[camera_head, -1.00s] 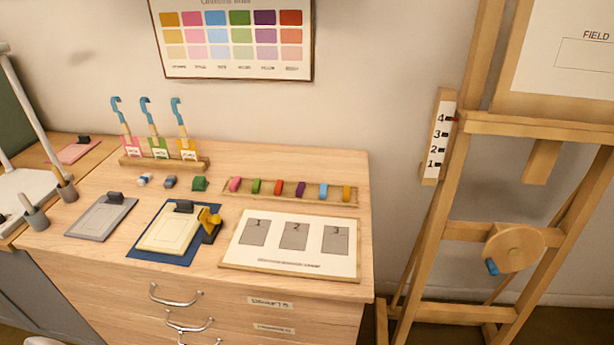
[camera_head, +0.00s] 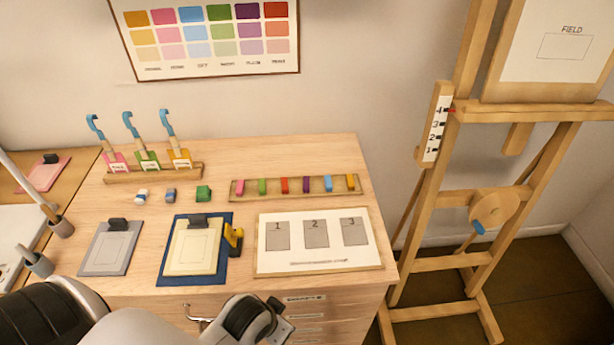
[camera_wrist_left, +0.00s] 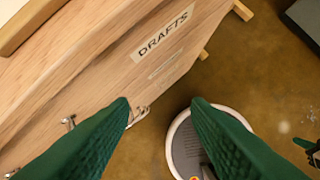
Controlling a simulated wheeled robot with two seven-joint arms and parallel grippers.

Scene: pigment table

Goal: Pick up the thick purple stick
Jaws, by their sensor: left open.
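The thick purple stick (camera_head: 306,185) lies in a wooden tray (camera_head: 238,196) among several coloured sticks, between the red and the blue one. The tray is on the desk, behind the numbered board. My left arm shows at the bottom of the head view, low in front of the desk, well short of the stick; its fingers are not clear there. In the left wrist view my left gripper (camera_wrist_left: 163,103) has its two green fingers wide apart, with nothing between them. It is by the desk's drawer front.
The numbered board (camera_head: 263,262) lies in front of the stick tray. A blue clipboard (camera_head: 165,274) and a grey one (camera_head: 85,268) lie to its left. A rack (camera_head: 190,172) with blue-hooked tools stands at the back left. A wooden easel (camera_head: 440,225) stands right of the desk.

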